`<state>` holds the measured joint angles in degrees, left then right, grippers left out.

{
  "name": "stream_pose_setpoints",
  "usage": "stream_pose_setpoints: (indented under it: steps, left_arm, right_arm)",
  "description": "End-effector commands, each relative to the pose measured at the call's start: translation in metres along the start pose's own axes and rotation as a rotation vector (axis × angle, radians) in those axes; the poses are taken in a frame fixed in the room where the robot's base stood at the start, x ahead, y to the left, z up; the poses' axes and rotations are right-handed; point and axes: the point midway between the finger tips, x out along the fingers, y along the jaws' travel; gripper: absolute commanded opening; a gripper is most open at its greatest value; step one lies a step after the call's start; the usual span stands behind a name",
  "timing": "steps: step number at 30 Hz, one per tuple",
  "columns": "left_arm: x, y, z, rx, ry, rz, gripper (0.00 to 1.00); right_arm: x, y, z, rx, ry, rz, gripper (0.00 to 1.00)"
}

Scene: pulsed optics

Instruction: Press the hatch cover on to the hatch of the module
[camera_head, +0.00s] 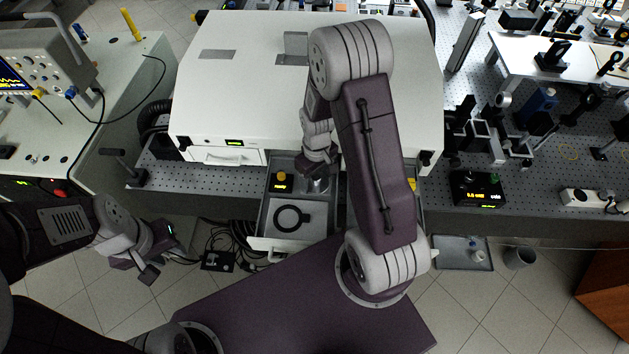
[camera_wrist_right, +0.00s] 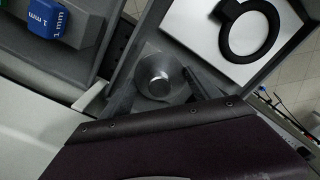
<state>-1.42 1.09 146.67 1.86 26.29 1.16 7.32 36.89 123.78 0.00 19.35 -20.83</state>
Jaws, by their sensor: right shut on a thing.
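My right gripper (camera_head: 318,172) reaches down into the grey tray in front of the white housing. In the right wrist view its fingers (camera_wrist_right: 160,88) are shut on a round grey piece with a shiny knob, which looks like the hatch cover (camera_wrist_right: 158,66). This piece partly shows in the head view (camera_head: 318,186). Beside it is a pale square plate (camera_head: 313,218) with a black ring (camera_head: 289,218), perhaps the hatch; the ring also shows in the right wrist view (camera_wrist_right: 249,30). Whether the cover touches the tray floor is unclear. My left gripper (camera_head: 166,268) is open and empty, left of the tray.
The white housing (camera_head: 240,90) stands behind the tray (camera_head: 262,215). A yellow-topped block (camera_head: 282,178) sits in the tray's back left. A blue "1 mm" block (camera_wrist_right: 48,22) shows in the right wrist view. Optics crowd the right bench; cables (camera_head: 225,240) lie near my left gripper.

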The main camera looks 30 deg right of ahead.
Motion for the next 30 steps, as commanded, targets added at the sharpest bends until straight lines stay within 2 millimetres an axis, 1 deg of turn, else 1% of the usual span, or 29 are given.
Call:
stream_pose_setpoints:
  steps: [7,14,15,17,20,24,30]
  left_arm:
    - [-0.002,0.000,0.000,0.000,0.000,0.000,0.36]
    - [-0.013,0.000,-0.001,0.000,0.000,0.000,0.36]
    - [-0.011,0.000,-0.001,0.000,0.000,0.000,0.36]
    - [-0.012,0.000,-0.001,0.000,0.000,0.000,0.36]
    - [-0.019,0.000,-0.002,0.000,0.000,0.000,0.36]
    - [-0.037,0.001,-0.004,0.000,0.000,0.000,0.36]
    - [-0.057,0.001,-0.006,0.000,0.000,0.000,0.36]
  right_arm:
    - [-0.002,0.000,0.000,0.000,0.001,0.000,0.22]
    - [-0.014,0.000,-0.001,0.000,0.001,0.000,0.22]
    - [-0.012,0.000,0.000,0.000,0.001,0.000,0.22]
    - [-0.013,0.000,0.000,0.000,0.001,0.000,0.22]
    - [-0.021,0.000,0.000,0.000,0.001,0.000,0.22]
    - [-0.040,0.000,0.000,0.000,0.001,0.000,0.22]
    - [-0.063,0.000,0.000,0.000,0.000,0.000,0.22]
